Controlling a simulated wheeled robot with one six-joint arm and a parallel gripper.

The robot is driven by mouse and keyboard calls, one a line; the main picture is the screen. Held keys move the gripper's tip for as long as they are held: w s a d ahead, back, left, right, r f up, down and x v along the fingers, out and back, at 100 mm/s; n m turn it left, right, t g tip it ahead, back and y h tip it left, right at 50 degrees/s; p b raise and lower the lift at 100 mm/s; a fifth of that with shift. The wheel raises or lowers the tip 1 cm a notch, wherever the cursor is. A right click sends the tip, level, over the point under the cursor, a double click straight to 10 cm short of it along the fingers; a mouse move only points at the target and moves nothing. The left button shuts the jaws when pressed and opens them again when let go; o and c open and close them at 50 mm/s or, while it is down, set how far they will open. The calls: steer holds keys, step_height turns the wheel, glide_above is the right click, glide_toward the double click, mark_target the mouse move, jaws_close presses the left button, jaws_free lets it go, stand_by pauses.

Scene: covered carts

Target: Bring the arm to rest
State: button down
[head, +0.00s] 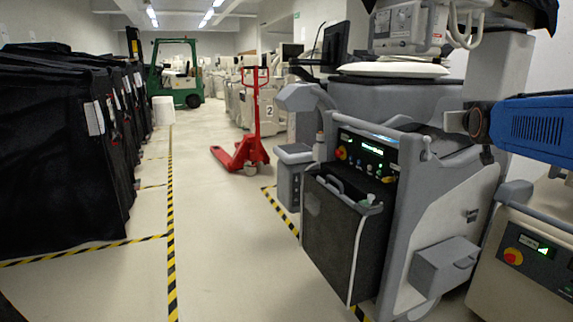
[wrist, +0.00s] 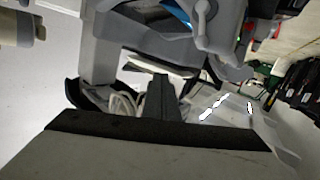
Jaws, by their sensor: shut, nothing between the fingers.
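My gripper (wrist: 164,97) shows in the wrist view as a dark, narrow shape at the middle, its fingers together with nothing visible between them. Behind it are pale and grey machine parts, with loose white cables just left of the fingers. I cannot make out the gripper in the head view. No object of the task is held.
A large grey machine on wheels (head: 440,195) stands close on the right. Black covered carts (head: 60,150) line the left. A red pallet jack (head: 250,150) and green forklift (head: 178,72) stand farther back. The taped aisle floor (head: 225,240) is clear.

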steer(key=s+a+f+g+y, duration=0.1)
steer(key=s+a+f+g, duration=0.2)
steer(key=s+a+f, duration=0.3)
steer(key=s+a+f+n+g+y, duration=0.1)
steer(key=s+a+f+g, duration=0.3)
steer(key=s+f, duration=1.2)
steer(key=s+a+f+g+y, duration=0.2)
steer(key=s+a+f+g, duration=0.1)
steer(key=s+a+f, duration=0.5)
steer(key=s+f, duration=0.3)
steer(key=s, duration=0.4)
steer(key=shift+s+a+f+n+g+y, duration=0.2)
steer(key=shift+s+n+g+y, duration=0.1)
steer(key=shift+n+y, duration=0.1)
